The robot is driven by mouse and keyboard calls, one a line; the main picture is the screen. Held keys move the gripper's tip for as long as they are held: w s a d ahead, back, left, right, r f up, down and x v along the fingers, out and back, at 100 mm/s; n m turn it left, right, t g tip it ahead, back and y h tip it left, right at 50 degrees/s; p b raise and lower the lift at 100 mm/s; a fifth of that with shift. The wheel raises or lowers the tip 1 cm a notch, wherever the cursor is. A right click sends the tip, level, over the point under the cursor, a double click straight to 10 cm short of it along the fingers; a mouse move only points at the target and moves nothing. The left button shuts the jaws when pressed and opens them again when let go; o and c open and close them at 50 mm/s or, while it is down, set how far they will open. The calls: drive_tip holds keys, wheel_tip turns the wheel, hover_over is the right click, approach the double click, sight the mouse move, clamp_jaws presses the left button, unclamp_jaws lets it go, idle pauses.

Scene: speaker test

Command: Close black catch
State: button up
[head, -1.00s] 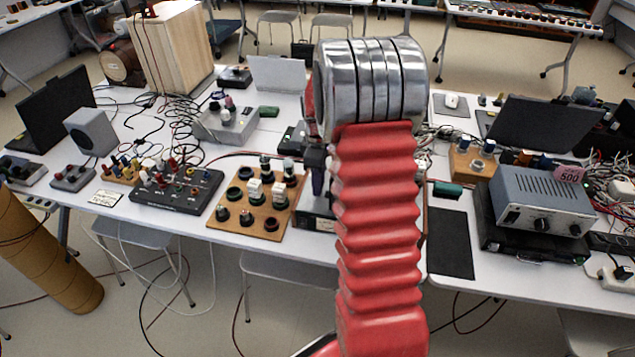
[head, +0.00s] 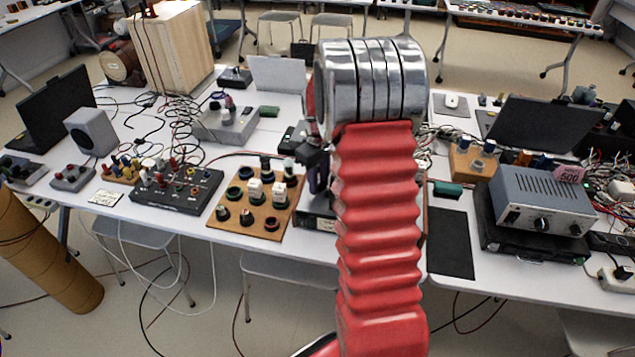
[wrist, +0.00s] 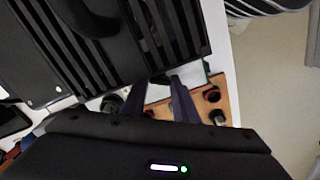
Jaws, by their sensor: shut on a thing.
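My gripper (wrist: 167,84) shows in the wrist view as two dark fingers reaching to the edge of a black slatted case (wrist: 191,25). The fingertips are close together around a small dark part at that edge, which looks like the black catch (wrist: 161,79). Its shape is mostly hidden by the fingers, and I cannot tell its position. In the head view my gripper (head: 318,178) shows only in part, left of my red arm, which hides most of the case.
A wooden board with black sockets (head: 262,196) lies left of the gripper on the white table. A grey power unit (head: 540,205) stands on the right. Loose cables and small boxes crowd the table. A black mat (head: 450,245) lies bare at the front edge.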

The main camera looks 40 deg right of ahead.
sight(319, 184)
drive_tip(key=m, duration=1.1)
drive_tip(key=shift+s+m, duration=0.1)
drive_tip(key=shift+m, duration=0.3)
drive_tip(key=o, duration=1.1)
drive_tip(key=shift+c, duration=0.2)
wheel_tip(319, 184, up, 14)
drive_tip(key=shift+f, duration=0.15)
